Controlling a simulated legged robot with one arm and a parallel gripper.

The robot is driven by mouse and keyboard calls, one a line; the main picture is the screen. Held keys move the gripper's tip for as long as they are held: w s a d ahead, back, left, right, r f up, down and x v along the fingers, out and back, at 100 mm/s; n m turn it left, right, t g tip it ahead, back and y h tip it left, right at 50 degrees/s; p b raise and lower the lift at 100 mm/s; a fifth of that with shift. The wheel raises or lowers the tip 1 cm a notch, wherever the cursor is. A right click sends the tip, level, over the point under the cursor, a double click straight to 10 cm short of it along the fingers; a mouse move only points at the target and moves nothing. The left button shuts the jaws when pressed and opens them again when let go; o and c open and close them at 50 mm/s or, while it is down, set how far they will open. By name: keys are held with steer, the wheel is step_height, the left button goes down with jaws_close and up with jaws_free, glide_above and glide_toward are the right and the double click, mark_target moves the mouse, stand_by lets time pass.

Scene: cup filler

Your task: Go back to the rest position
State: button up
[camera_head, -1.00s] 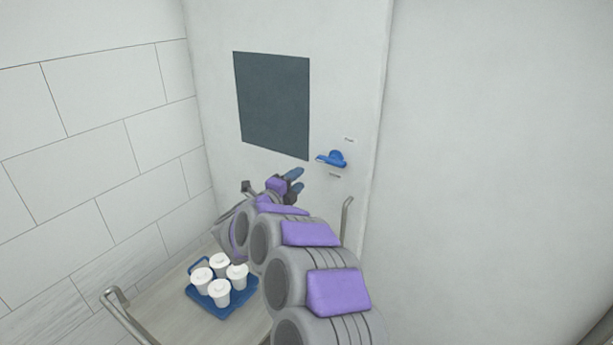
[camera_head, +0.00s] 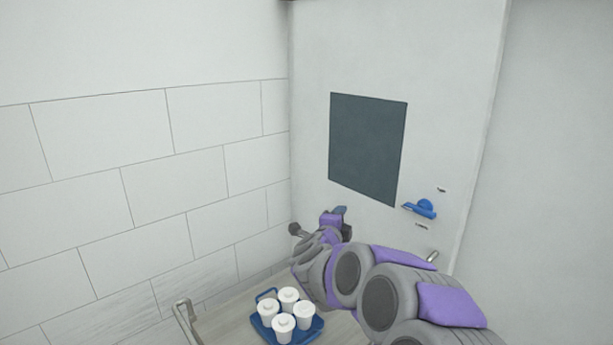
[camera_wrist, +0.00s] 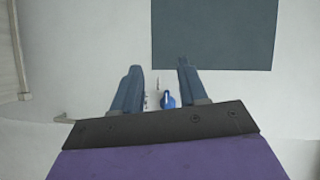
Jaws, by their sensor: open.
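My gripper (camera_head: 340,213) is in front of the white wall panel, just below the dark square panel (camera_head: 367,150) and left of the blue handle (camera_head: 421,208). My arm hides part of the wall and table in the head view.
A blue tray (camera_head: 264,333) with several white lidded cups (camera_head: 283,327) stands on the wooden table (camera_head: 222,325) below my arm. A metal rail (camera_head: 186,320) is at the table's left. A tiled wall (camera_head: 140,190) bounds the left side.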

steer(key=s+a+f+n+g+y+b, duration=0.3)
steer(key=s+a+f+n+y+b, duration=0.1)
steer(key=s+a+n+y, duration=0.8)
steer(key=s+f+n+g+h+b, duration=0.1)
steer(key=s+f+n+g+b, duration=0.2)
steer(key=s, duration=0.5)
steer(key=s+f+n+g, duration=0.2)
steer(key=s+f+n, duration=0.1)
steer(key=s+f, duration=0.3)
steer(key=s+d+f+n+g+h+b, duration=0.1)
steer(key=s+d+f+g, duration=0.2)
steer(key=s, duration=0.7)
steer(key=s+d+f+n+g+h+b, duration=0.1)
steer(key=s+d+f+g+h, duration=0.1)
steer(key=s+d, duration=0.4)
steer(key=s+d+f+n+g+h+b, duration=0.1)
steer(key=s+d+f+g, duration=0.3)
steer(key=s, duration=1)
steer(key=shift+s+d+f+h+b, duration=0.3)
steer(key=shift+s+f+b, duration=0.1)
steer(key=shift+b, duration=0.2)
steer(key=shift+d, duration=0.15)
